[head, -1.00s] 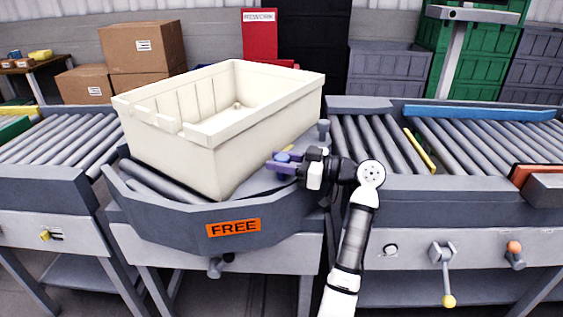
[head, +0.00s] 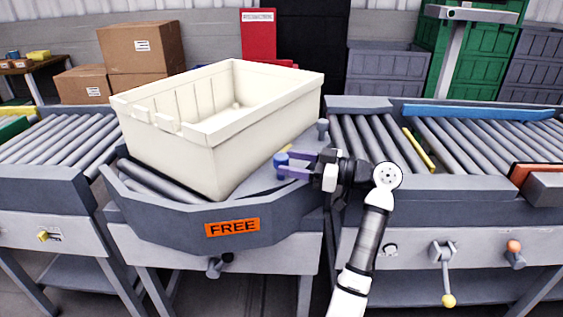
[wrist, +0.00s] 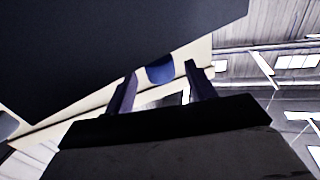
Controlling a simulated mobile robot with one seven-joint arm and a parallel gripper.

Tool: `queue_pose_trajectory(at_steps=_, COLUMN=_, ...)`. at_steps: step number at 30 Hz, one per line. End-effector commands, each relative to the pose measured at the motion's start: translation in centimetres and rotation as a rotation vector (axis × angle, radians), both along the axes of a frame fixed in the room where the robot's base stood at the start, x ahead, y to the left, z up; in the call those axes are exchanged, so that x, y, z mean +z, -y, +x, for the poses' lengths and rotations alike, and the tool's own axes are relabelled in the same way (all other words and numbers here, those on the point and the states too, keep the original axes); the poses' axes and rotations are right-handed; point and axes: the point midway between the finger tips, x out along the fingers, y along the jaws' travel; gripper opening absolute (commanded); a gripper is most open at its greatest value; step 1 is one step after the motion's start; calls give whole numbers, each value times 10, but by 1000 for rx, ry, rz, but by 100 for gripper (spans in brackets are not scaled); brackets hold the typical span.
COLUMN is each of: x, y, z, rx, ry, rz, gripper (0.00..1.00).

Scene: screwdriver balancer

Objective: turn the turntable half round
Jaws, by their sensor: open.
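The turntable (head: 180,222) has a grey rounded skirt with an orange label reading FREE (head: 232,228) on its front. A large cream bin (head: 215,140) sits on it, set at an angle. A blue knob with a yellow top (head: 281,170) stands on the turntable's right side, beside the bin. My gripper (head: 288,163) comes in from the right, with its purple fingers open at the knob. In the wrist view a blue, rounded piece (wrist: 160,70) shows beyond and between the parted fingers (wrist: 160,85). I cannot tell whether they touch it.
Roller conveyors stand at the left (head: 50,140) and right (head: 480,142). A grey post (head: 323,130) stands at the turntable's right edge. The right conveyor's front has a yellow-tipped lever (head: 448,300) and an orange-topped knob (head: 514,247). Cardboard boxes (head: 142,50) are behind.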

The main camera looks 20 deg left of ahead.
Motion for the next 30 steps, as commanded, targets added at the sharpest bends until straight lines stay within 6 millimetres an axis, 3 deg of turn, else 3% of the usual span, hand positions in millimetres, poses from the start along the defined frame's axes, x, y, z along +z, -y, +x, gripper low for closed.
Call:
queue_pose_trajectory(at_steps=6, x=-1, y=53, z=1, rx=-4, ry=1, rz=1, gripper=55)
queue_pose_trajectory(at_steps=13, x=0, y=91, z=2, rx=-2, ry=1, rz=1, gripper=55)
queue_pose_trajectory(at_steps=26, x=0, y=102, z=2, rx=1, ry=1, rz=0, gripper=55)
queue_pose_trajectory(at_steps=30, x=-1, y=96, z=2, rx=-14, ry=9, rz=-2, gripper=37)
